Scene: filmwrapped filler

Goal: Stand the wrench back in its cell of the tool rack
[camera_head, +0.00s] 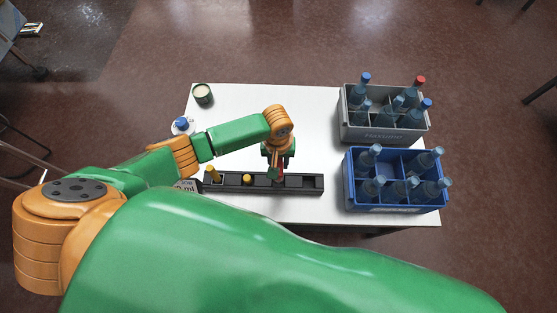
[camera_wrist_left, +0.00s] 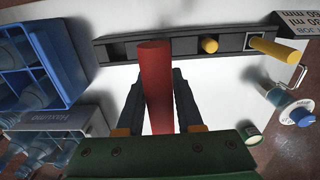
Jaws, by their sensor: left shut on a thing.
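The tool rack (camera_head: 310,184) is a long dark row of cells near the front edge of the white table, and it also shows at the top of the left wrist view (camera_wrist_left: 118,50). Two yellow-handled tools (camera_head: 247,179) stand in its left part. My left gripper (camera_head: 277,167) is shut on a red handle (camera_wrist_left: 155,80), which I take to be the wrench's. The handle stands between the fingers and overlaps the rack in the wrist view. The wrench's lower end is hidden, so I cannot tell whether it is inside a cell. My right gripper is out of view.
A grey crate (camera_head: 382,135) and a blue crate (camera_head: 390,208), both with bottles, stand at the table's right. A green tin (camera_head: 203,94) and a blue-capped bottle (camera_head: 181,123) are at the left. A lettered box (camera_wrist_left: 300,22) adjoins the rack's end. The back middle is clear.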

